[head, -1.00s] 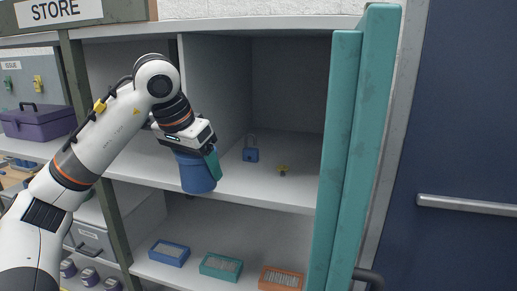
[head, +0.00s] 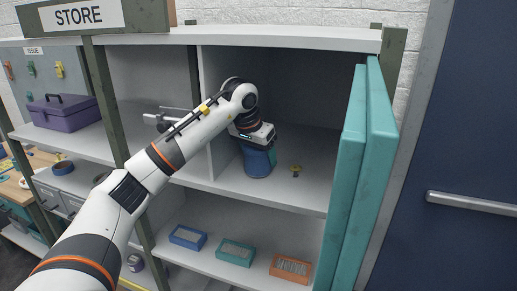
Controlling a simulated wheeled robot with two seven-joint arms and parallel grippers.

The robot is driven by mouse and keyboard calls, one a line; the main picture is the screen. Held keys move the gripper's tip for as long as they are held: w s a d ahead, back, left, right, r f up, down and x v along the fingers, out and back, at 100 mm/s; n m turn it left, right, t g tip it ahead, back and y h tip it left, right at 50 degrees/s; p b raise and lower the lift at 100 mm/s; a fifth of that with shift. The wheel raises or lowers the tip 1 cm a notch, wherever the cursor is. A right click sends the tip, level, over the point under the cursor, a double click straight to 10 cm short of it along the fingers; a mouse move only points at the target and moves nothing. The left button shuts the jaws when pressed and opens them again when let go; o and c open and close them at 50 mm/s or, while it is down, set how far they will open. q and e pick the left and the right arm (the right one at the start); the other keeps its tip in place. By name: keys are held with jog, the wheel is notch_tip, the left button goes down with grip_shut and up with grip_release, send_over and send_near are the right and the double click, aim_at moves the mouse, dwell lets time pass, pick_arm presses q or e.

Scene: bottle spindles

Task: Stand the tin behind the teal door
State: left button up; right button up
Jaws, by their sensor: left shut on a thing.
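The teal door (head: 367,165) stands swung open at the right of a grey shelf compartment (head: 305,125). My left gripper (head: 259,147) is shut on the blue tin (head: 259,164) and holds it upright inside that compartment, toward its left side. The tin's lower end is at or just above the compartment floor; I cannot tell whether it touches. The gripper hides the tin's top. My right gripper is not in view.
A small yellow object (head: 295,169) sits on the compartment floor right of the tin. Below are a blue tray (head: 188,237), a teal tray (head: 236,252) and an orange tray (head: 291,268). A purple toolbox (head: 64,112) stands on the left shelf. The compartment floor right of the yellow object looks clear.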

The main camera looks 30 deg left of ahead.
pick_arm(q)
jog(key=shift+f, duration=0.2)
jog(key=shift+s, duration=0.1)
jog(key=shift+f, duration=0.15)
jog(key=o, duration=1.2)
jog(key=shift+c, duration=0.2)
